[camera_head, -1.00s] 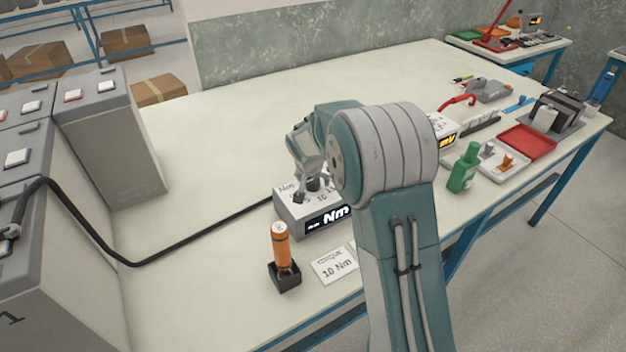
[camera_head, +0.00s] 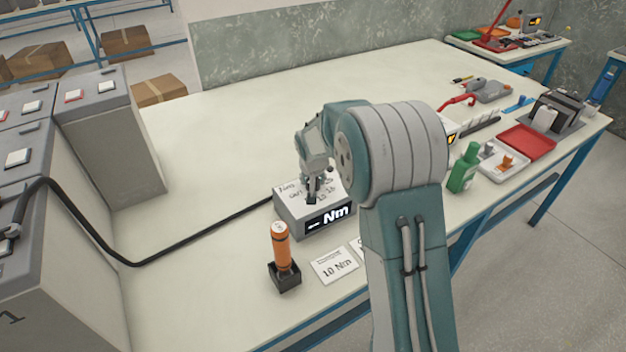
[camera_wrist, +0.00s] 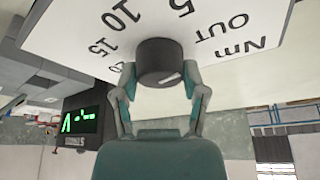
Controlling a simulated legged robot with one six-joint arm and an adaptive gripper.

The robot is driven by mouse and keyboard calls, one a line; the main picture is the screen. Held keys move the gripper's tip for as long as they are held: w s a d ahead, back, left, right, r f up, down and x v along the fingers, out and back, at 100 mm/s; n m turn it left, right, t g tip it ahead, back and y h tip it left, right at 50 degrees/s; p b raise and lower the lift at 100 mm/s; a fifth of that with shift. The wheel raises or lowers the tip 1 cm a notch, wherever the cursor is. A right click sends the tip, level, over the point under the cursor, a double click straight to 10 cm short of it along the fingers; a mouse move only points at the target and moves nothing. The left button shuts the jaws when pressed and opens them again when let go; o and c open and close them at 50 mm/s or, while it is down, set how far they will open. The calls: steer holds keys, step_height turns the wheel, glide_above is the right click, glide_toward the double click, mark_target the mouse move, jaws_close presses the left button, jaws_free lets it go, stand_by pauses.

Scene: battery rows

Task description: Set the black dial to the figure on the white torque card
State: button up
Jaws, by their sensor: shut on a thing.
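The black dial (camera_wrist: 158,58) stands on the white face of the grey torque box (camera_head: 291,207). My gripper (camera_head: 314,197) is over the box, fingers down. In the wrist view my gripper (camera_wrist: 160,80) has a finger on each side of the dial, shut on it. A pale mark shows on the dial's near side, but I cannot tell which figure it points to. The face reads OUT, 5, 10, 15 and a partly hidden 20, with Nm. The box's front display shows a dash and "Nm". The white torque card (camera_head: 335,265) reads 10 Nm and lies in front of the box.
An orange-handled tool (camera_head: 281,245) stands in a black holder left of the card. A second white card (camera_head: 356,246) is partly hidden by my arm. A black cable (camera_head: 190,237) runs to the box. A green bottle (camera_head: 464,168) and red tray (camera_head: 527,141) are right.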

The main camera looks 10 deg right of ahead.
steer(key=n, duration=0.2)
steer(key=n+y, duration=0.1)
steer(key=n, duration=0.1)
steer(key=shift+s+f+y, duration=0.1)
steer(key=shift+f+y, duration=0.05)
steer(key=shift+y, duration=0.15)
steer(key=n+y, duration=0.1)
steer(key=n, duration=0.2)
steer(key=shift+n, duration=0.3)
steer(key=n+g+y, duration=0.1)
steer(key=n, duration=0.3)
steer(key=shift+y, duration=0.3)
steer(key=shift+n+g+y, duration=0.4)
steer(key=shift+n+g, duration=0.3)
steer(key=shift+n, duration=0.9)
steer(key=shift+f, duration=0.1)
steer(key=o, duration=1.2)
steer(key=shift+c, duration=0.2)
